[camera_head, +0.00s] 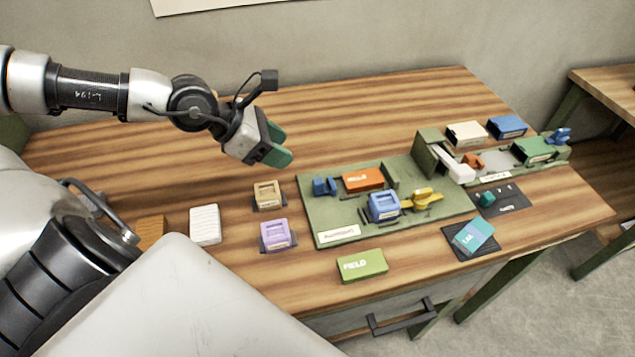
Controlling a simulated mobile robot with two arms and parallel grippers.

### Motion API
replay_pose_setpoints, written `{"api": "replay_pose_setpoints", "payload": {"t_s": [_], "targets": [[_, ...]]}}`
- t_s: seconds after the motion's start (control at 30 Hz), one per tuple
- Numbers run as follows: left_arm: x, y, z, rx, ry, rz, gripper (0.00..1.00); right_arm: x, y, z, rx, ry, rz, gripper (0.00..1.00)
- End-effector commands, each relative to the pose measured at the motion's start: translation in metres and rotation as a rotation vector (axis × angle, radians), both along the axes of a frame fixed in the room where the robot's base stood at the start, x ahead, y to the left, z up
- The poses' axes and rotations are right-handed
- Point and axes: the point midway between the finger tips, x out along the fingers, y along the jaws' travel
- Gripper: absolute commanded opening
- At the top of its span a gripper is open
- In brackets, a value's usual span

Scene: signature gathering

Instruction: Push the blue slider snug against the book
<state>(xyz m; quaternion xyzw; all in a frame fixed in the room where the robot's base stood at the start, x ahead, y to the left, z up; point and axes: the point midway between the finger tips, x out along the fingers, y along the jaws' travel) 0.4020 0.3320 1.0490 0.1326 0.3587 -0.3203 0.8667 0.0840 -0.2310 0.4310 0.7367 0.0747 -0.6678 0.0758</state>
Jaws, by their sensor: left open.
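A small blue slider (325,186) sits on the green board (320,215), at the left end of its back row. An orange book (363,179) marked FIELD lies just right of it; a narrow gap seems to show between them. Another blue piece (558,136) stands at the far right end, beside a dark green book (533,150). I cannot tell which pair the task names. My left gripper (279,145) has green fingers, is open and empty, and hangs above the table, left of and behind the board. My right gripper is out of view.
A blue block (383,206) and a yellow clamp-like piece (424,199) occupy the board's front. Tan (267,194) and purple (275,236) blocks stand left of it, a green FIELD box (362,266) in front. The table's back left is clear.

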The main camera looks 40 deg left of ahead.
Motion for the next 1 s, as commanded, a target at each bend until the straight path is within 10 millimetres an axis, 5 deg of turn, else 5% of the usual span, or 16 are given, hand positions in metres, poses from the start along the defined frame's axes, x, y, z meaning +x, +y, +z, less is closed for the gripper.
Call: {"api": "replay_pose_setpoints", "payload": {"t_s": [0.3, 1.0], "targets": [[0.0, 0.0, -0.042, 0.0, 0.0, 0.0, 0.49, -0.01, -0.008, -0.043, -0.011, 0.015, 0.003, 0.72], [0.03, -0.025, -0.079, -0.006, -0.003, 0.001, 0.49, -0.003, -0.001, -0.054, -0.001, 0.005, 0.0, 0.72]]}}
